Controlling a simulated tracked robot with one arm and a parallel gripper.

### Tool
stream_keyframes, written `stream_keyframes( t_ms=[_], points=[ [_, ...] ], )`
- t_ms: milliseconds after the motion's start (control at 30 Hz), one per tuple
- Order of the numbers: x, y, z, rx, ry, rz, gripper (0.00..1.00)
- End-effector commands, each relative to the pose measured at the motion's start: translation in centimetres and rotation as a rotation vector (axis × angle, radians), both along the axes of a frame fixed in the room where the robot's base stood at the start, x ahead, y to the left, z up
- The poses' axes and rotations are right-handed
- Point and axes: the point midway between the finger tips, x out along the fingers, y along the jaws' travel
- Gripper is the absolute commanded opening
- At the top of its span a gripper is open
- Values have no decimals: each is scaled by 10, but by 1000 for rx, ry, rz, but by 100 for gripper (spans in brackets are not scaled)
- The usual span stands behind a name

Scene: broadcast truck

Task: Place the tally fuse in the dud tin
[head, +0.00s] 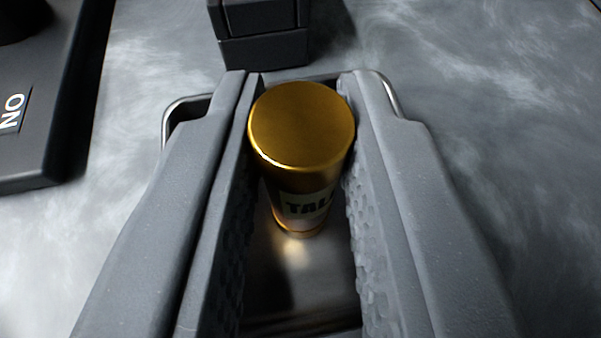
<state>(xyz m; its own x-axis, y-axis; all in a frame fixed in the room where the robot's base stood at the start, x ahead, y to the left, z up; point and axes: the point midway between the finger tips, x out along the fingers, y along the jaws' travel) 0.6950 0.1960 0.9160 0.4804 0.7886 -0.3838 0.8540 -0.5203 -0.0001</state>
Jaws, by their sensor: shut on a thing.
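The tally fuse (302,128) is a gold cylinder with a pale label whose visible dark letters read "TAL". It stands upright between the two grey fingers of my gripper (302,112), near their tips. The gripper is shut on it, with the textured pads at its sides. Below the fuse is a shiny metal surface, part of a tray or tin with wire handles (183,108) on both sides; most of it is hidden by my fingers. I cannot tell whether the fuse touches that surface. No label naming the dud tin shows.
A black block (262,32) stands just beyond the fingertips at the top. A dark panel (60,120) with a white "NO" label lies at the left. The mottled grey surface (490,110) at the right is clear.

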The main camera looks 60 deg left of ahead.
Motion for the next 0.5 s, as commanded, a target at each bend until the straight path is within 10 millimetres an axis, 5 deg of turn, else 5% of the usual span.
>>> stream_keyframes(
  t_ms=[367,400,500],
  points=[
    [0,0,-2,0,-2,1,0],
    [0,0,-1,0,-1,0,27],
    [0,1,-1,0,-1,0,27]
  ],
)
